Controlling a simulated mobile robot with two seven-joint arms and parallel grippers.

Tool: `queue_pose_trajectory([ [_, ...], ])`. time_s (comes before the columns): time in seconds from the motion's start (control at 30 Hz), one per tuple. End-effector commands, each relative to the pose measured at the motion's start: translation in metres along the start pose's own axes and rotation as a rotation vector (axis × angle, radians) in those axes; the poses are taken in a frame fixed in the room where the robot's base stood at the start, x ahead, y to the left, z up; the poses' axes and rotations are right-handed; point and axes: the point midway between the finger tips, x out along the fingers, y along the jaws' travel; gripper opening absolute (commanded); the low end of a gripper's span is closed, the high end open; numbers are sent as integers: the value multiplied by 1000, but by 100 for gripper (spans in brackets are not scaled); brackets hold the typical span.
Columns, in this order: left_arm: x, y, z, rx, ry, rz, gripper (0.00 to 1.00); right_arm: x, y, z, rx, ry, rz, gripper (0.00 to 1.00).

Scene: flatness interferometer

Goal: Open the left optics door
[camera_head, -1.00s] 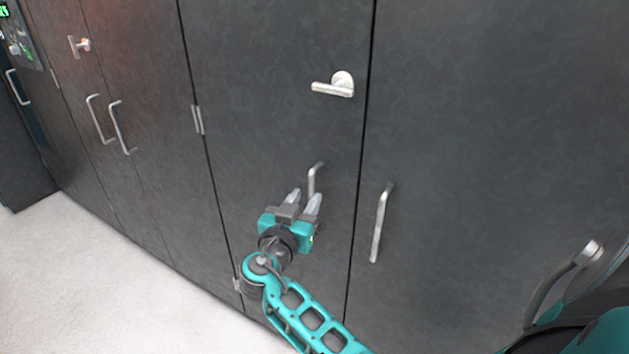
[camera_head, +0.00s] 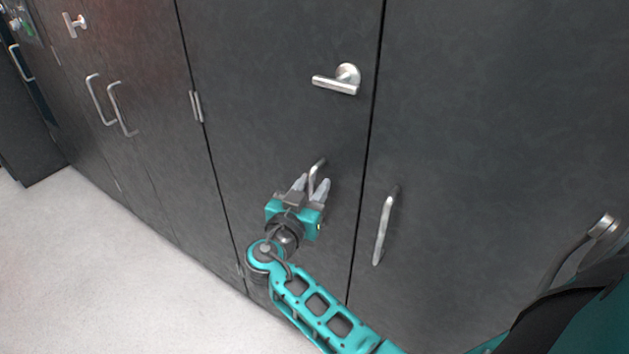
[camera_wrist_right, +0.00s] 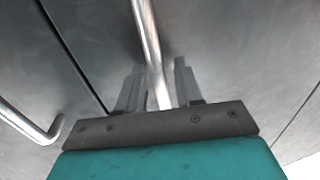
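The left optics door (camera_head: 275,115) is a dark grey panel and looks shut, flush with its neighbour along a dark seam. Its hinge (camera_head: 196,106) shows on its left edge. Its bar handle (camera_head: 318,166) stands near its right edge, with the lower part hidden behind my gripper. A silver lever (camera_head: 336,84) sits above. My right gripper (camera_head: 313,185) is at the handle with its fingers apart. In the right wrist view the handle bar (camera_wrist_right: 150,45) runs between the two open fingers (camera_wrist_right: 158,88); I cannot tell whether they touch it. My left gripper is not in view.
The neighbouring door (camera_head: 500,130) on the right has its own bar handle (camera_head: 384,228), close to my right gripper. More doors with paired handles (camera_head: 110,105) and another lever (camera_head: 75,25) lie to the left. Pale floor (camera_head: 90,260) is clear at lower left.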

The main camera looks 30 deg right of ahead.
Motion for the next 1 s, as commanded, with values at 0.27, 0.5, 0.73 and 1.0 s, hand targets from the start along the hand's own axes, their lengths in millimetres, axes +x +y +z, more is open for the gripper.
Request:
queue_pose_trajectory([
  [0.27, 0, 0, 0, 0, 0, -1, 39, -1, 0, 0, 0, 0, 0, 35],
  [0.5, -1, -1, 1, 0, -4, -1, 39, -1, 0, 0, 0, 0, 0, 18],
  [0.73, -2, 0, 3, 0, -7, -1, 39, 0, 0, 0, 0, 0, 0, 0],
  [1.0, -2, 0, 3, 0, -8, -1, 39, 0, 0, 0, 0, 1, 0, 0],
])
